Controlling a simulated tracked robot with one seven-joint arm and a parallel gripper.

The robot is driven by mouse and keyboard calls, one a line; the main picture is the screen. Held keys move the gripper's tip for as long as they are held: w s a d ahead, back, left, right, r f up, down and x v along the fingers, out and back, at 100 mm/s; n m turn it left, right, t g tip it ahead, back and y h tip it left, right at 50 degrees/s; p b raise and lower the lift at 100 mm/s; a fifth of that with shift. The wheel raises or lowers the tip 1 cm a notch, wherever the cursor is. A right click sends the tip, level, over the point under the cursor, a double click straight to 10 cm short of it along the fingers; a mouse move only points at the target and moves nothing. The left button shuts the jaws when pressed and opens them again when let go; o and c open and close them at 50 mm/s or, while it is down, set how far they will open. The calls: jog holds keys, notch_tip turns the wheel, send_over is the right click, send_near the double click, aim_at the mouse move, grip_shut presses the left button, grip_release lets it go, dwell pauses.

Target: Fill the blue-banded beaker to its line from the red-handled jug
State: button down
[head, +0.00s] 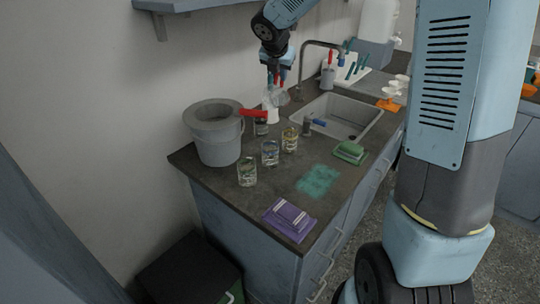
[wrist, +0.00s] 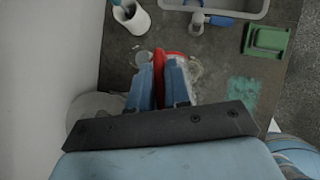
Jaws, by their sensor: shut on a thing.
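My gripper (head: 279,80) is raised over the back of the counter, near the wall. It is shut on the red handle of a clear jug (head: 283,98). In the wrist view the red handle (wrist: 159,72) sits between my two blue fingers, with part of a red rim beyond them. The jug's contents cannot be made out. The blue-banded beaker (head: 270,153) stands upright on the counter, lower in the head view and apart from the jug. It stands between a green-marked beaker (head: 247,173) and a yellow-banded beaker (head: 289,140).
A grey bucket (head: 216,143) stands left of the beakers. The sink (head: 343,117) is on the right. A green block (head: 350,152), teal patch (head: 318,181) and purple pad (head: 289,219) lie in front.

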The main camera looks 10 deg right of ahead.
jog(key=shift+s+a+r+t+h+p, duration=0.2)
jog(key=shift+s+r+t+p, duration=0.25)
jog(key=shift+p, duration=0.25)
jog(key=shift+s+a+r+t+h+p, duration=0.15)
jog(key=shift+s+r+t+p, duration=0.2)
jog(key=shift+t+p, duration=0.3)
dwell(3.3)
jog(key=shift+w+d+f+g, duration=0.3)
jog(key=shift+w+f+g, duration=0.4)
jog(key=shift+g, duration=0.2)
jog(key=shift+w+d+f+g+y, duration=0.2)
jog(key=shift+w+f+g+y, duration=0.35)
jog(key=shift+f+g+y, duration=0.15)
jog(key=shift+w+d+f+g+y+b, duration=0.1)
jog(key=shift+w+d+g+y+b, duration=0.25)
jog(key=shift+w+g+b, duration=0.4)
jog(key=f, duration=0.1)
jog(key=f+g, duration=0.2)
jog(key=shift+w+d+f+y+b, duration=0.15)
jog(key=shift+w+f+y+b, duration=0.1)
jog(key=shift+w+y+b, duration=0.1)
jog(key=w+d+f+g+y+b, duration=0.2)
jog(key=w+f+g+y+b, duration=0.1)
jog(key=w+f+g+b, duration=0.2)
jog(key=shift+w+d+f+g, duration=0.2)
jog(key=shift+w+f+g, duration=0.2)
jog(key=shift+f+g, duration=0.75)
